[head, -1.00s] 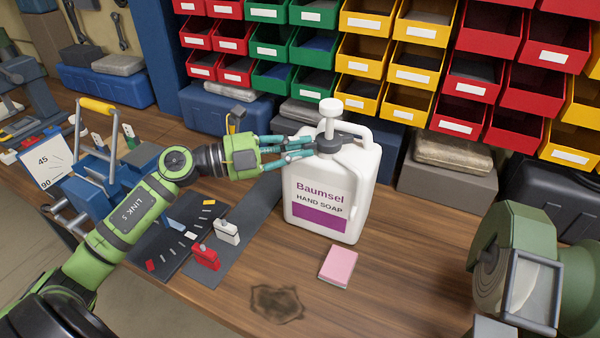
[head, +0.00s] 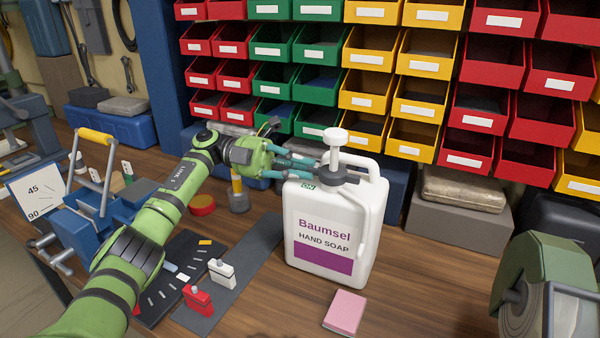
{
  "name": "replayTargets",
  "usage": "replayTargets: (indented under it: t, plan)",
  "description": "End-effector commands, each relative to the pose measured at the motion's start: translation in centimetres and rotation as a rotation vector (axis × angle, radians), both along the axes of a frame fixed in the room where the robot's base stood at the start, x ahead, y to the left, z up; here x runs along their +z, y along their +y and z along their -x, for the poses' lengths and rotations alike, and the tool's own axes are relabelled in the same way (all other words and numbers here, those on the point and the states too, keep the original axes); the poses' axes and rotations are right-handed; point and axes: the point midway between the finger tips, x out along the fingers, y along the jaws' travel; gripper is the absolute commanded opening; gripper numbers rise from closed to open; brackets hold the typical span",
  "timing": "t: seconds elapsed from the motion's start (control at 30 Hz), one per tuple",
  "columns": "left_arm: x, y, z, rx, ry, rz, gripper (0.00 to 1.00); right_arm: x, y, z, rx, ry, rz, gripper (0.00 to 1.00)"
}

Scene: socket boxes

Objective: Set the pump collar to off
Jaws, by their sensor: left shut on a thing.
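A white soap jug (head: 322,228) labelled "Baumsel HAND SOAP" stands upright on the bench, its handle at the right. Its dark grey pump collar (head: 338,178) sits at the neck, under the white pump head (head: 335,142). A small green "ON" mark (head: 307,186) shows on the jug's shoulder, left of the collar. My left gripper (head: 314,169) reaches in from the left with its teal fingers at the collar's left side, shut on the collar. The fingers hide part of the collar, and no off mark is visible. My right gripper is out of view.
A pink sponge (head: 344,312) lies in front of the jug. A green round machine (head: 545,285) stands at the right. Bins and grey boxes fill the back.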

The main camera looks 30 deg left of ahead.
Motion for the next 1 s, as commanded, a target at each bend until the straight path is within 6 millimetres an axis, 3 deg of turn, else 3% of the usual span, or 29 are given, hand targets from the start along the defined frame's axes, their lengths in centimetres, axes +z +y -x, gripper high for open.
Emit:
replayTargets:
  t: [0.7,0.73,0.8,1.0]
  plan:
    - [-0.35,-0.09,-0.28,-0.055,0.006,-0.006,0.00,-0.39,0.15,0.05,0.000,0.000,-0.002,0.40]
    - [-0.35,-0.09,-0.28,-0.055,0.006,-0.006,0.19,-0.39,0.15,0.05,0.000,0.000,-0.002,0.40]
    - [-0.34,-0.09,-0.28,-0.055,0.006,-0.006,0.39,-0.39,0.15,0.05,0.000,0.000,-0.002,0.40]
    - [-0.21,-0.05,-0.30,-0.053,0.003,-0.003,0.39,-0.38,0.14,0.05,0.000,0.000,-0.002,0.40]
